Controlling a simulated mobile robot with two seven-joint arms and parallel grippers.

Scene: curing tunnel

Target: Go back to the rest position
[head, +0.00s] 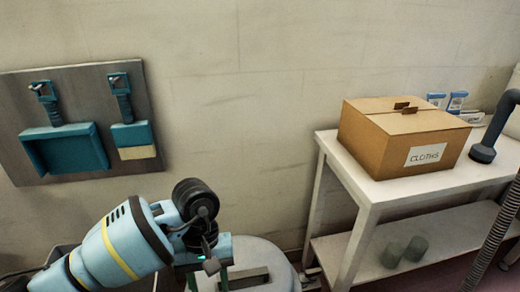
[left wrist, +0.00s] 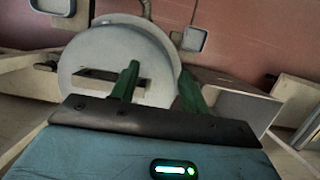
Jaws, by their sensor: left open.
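My left arm comes in from the lower left in the head view, with its blue and yellow forearm and black wrist joint. My left gripper (head: 207,278) points down at the bottom of that view, over or in front of a pale round drum (head: 285,268) with a slot in its top. The left wrist view shows the green fingers of the left gripper (left wrist: 158,88) apart with nothing between them. The drum (left wrist: 75,58) and its dark slot lie beyond the fingers; I cannot tell the gap to them. My right gripper is in neither view.
A white table (head: 365,190) at right carries a cardboard box (head: 385,150) marked CLOTHS. A dark nozzle (head: 484,152) and ribbed hose (head: 492,235) stand at the right edge. A wall panel (head: 95,100) holds a teal dustpan (head: 65,150) and a brush (head: 133,140).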

